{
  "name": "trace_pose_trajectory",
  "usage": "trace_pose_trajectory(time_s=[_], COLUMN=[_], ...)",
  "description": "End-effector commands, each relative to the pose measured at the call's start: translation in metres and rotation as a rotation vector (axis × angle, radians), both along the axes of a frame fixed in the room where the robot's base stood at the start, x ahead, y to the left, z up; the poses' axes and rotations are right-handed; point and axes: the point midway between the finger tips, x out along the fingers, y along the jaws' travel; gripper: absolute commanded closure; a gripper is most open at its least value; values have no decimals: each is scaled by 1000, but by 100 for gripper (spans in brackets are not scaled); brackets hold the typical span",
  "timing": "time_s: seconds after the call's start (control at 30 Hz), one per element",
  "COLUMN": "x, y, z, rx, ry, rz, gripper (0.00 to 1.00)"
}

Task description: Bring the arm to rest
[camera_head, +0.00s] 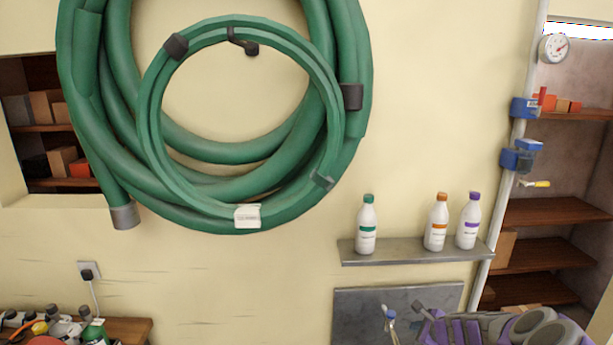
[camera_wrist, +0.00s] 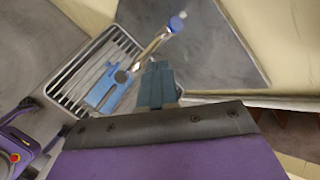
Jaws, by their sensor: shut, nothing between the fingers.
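My gripper (camera_wrist: 157,84) shows in the wrist view with its grey-blue fingers together and nothing between them. In the head view my purple and grey arm is folded at the bottom right edge, in front of the wall panel. Most of the arm is below the picture.
A grey wire rack (camera_wrist: 62,78) holding a flat blue piece (camera_wrist: 104,92) lies beside the fingers. A grey shelf (camera_head: 410,256) carries three white bottles. A white pipe (camera_head: 507,180) with blue fittings stands right. Green hoses (camera_head: 345,150) hang on the wall.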

Motion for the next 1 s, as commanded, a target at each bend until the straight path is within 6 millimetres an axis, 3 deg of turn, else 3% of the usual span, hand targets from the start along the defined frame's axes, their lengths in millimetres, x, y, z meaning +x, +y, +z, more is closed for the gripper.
trace_pose_trajectory(time_s=[0.37,0.57,0.67,0.8,1.0], x=[-10,-34,-64,-120,-211], y=[80,139,179,227,262], z=[49,84,104,123,130], rx=[-54,-118,-174,-275,-432], ry=[-62,-107,-129,-146,-120], rz=[275,512,686,949,1292], gripper=[100,100,100,100,100])
